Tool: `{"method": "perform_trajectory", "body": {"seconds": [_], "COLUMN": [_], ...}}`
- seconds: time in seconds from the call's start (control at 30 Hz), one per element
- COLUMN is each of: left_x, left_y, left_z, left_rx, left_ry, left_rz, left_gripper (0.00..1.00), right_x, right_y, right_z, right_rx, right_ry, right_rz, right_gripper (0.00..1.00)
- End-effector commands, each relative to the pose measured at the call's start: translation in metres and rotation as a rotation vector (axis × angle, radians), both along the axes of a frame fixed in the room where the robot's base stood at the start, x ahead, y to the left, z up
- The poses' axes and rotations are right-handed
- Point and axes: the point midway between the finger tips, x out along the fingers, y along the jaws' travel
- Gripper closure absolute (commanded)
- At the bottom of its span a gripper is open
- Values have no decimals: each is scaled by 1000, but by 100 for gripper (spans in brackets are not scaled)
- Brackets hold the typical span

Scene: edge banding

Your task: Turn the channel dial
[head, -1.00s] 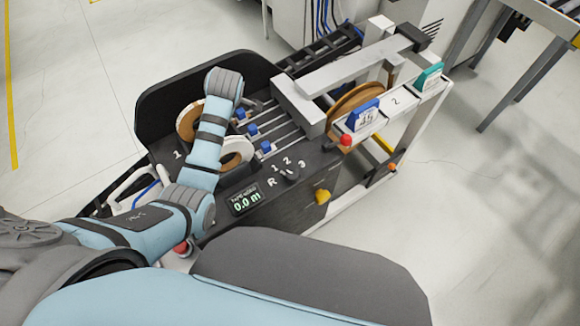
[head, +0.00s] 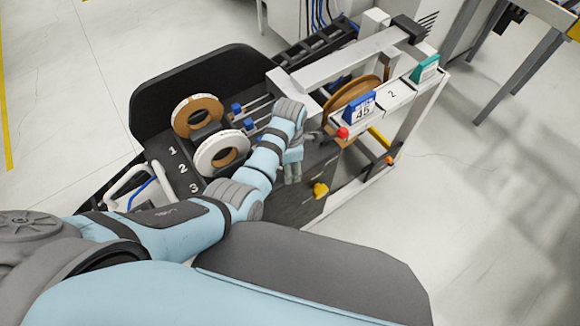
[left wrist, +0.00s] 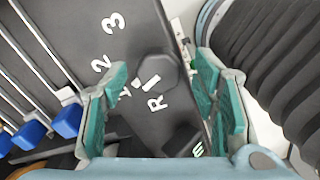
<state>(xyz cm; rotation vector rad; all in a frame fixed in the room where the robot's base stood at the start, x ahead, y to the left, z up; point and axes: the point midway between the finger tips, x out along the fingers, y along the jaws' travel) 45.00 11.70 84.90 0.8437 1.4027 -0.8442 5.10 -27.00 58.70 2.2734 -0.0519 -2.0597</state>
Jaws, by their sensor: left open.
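The channel dial (left wrist: 155,72) is a dark round knob with a white pointer mark, on the black panel. White labels R, 1, 2 and 3 stand around it in the left wrist view, and the pointer mark faces towards R. My left gripper (left wrist: 161,66) is open, its teal fingers on either side of the dial in the picture. I cannot tell whether they touch it or how high they are above it. In the head view my left gripper (head: 292,174) points down over the front of the machine, and my arm hides the dial there. My right gripper is not in view.
Two tape rolls (head: 220,152) sit at the left by labels 1, 2 and 3. Blue clamps (head: 249,124) on rods lie behind my arm. A red knob (head: 343,132), a yellow knob (head: 320,189) and a blue 45 sign (head: 362,105) are to the right.

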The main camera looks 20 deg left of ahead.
Motion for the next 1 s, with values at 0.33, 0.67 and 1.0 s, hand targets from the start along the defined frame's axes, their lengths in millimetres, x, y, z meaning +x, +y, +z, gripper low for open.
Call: {"method": "perform_trajectory", "body": {"seconds": [0.33,0.67,1.0], "left_x": [0,0,0], "left_y": [0,0,0], "left_z": [-2,-2,-1], "left_rx": [0,0,-1], "left_ry": [-1,-1,0], "left_rz": [0,-2,-78], "left_gripper": [56,94,94], "right_x": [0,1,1], "right_y": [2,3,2], "right_z": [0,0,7], "right_rx": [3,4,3], "right_ry": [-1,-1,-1], "right_rz": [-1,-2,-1], "right_gripper": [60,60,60]}}
